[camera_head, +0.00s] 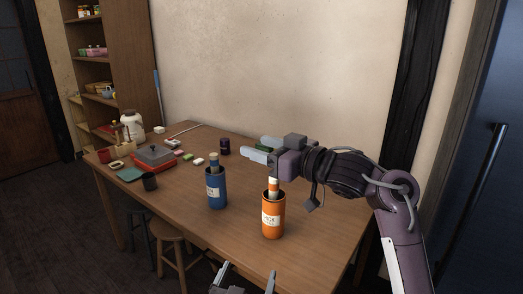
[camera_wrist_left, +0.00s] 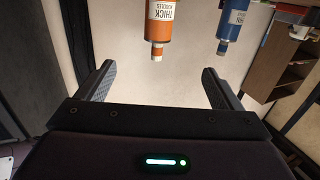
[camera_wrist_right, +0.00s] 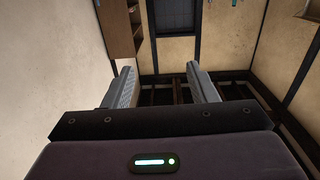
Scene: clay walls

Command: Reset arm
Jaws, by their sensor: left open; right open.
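My right gripper (camera_head: 259,149) reaches in from the right above the table, its fingers pointing left. It is open and empty, and the right wrist view shows nothing between its fingers (camera_wrist_right: 159,68). My left gripper (camera_head: 248,270) is at the bottom edge of the head view, in front of the table, with only its fingertips showing. It is open, and nothing is between its fingers in the left wrist view (camera_wrist_left: 157,70).
An orange canister (camera_head: 272,221) and a blue canister (camera_head: 216,190) stand upright on the wooden table (camera_head: 180,213). A red box with a grey lid (camera_head: 154,157), a white kettle (camera_head: 133,126) and small items are farther left. Stools (camera_head: 172,234) stand at the table's front.

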